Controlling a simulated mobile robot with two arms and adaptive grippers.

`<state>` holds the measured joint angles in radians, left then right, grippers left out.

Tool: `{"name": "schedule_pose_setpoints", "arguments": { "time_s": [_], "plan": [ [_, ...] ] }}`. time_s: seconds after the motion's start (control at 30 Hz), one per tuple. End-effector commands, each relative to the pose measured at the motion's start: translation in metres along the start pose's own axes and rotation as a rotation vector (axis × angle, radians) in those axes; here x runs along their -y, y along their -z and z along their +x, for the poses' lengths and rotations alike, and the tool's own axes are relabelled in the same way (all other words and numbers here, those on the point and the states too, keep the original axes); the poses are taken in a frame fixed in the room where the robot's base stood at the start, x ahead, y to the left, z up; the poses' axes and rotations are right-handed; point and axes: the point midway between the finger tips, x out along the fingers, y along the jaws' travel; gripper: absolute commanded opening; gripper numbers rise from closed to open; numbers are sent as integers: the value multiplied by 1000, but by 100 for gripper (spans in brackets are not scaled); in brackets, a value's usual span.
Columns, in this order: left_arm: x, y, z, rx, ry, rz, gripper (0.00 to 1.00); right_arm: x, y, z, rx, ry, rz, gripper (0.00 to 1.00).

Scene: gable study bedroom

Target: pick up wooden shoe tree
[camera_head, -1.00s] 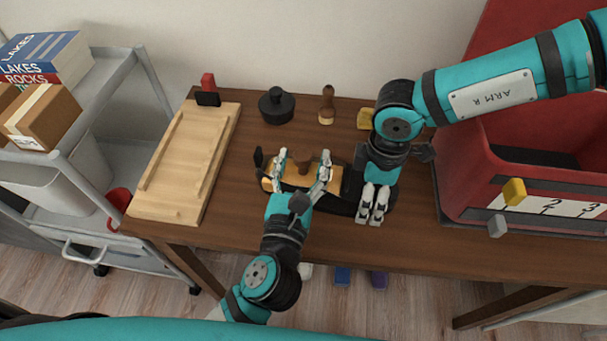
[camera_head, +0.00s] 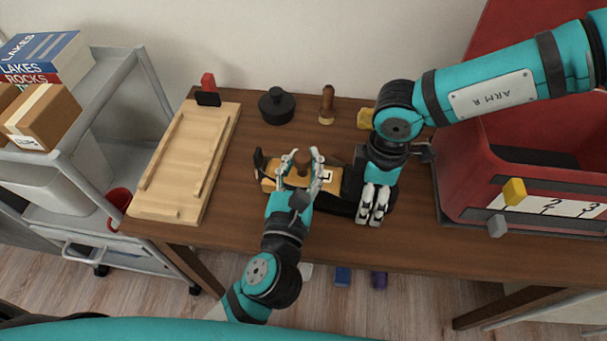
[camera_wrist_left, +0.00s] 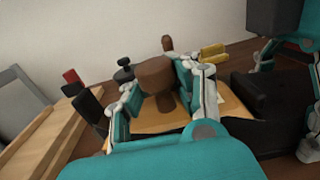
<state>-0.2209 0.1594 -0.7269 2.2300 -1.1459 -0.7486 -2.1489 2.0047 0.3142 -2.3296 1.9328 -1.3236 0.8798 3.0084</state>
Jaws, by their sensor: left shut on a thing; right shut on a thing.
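The wooden shoe tree (camera_head: 334,181) looks like a tan body with a brown knob, lying in or against a black piece on the table. The knob also shows in the left wrist view (camera_wrist_left: 157,76). My left gripper (camera_head: 304,163) is shut on the knob, one finger on each side. My right gripper (camera_head: 369,217) points down at the right end of the black piece (camera_head: 344,207), its fingers close together. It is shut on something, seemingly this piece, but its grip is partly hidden.
A wooden board (camera_head: 186,163) lies on the left of the table (camera_head: 300,236). A black round-knobbed item (camera_head: 276,107), a wooden-handled brush (camera_head: 327,105) and a yellow block (camera_head: 365,118) stand behind. A red bin (camera_head: 465,185) is at right. A grey cart (camera_head: 120,85) stands left.

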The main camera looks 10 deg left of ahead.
Motion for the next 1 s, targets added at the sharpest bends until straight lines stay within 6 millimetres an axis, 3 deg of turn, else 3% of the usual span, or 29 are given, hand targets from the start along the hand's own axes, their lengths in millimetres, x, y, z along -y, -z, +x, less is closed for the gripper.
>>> {"name": "schedule_pose_setpoints", "arguments": {
  "time_s": [0.37,0.8,1.0],
  "plan": [
    [0,-7,0,4,1,-4,0,-2,0,-1,0,-4,7,26],
    [2,-86,0,7,1,-6,0,-2,0,-1,-1,-4,6,25],
    [2,-101,0,3,1,-2,0,-1,0,-1,-1,-3,4,25]
  ]
}}
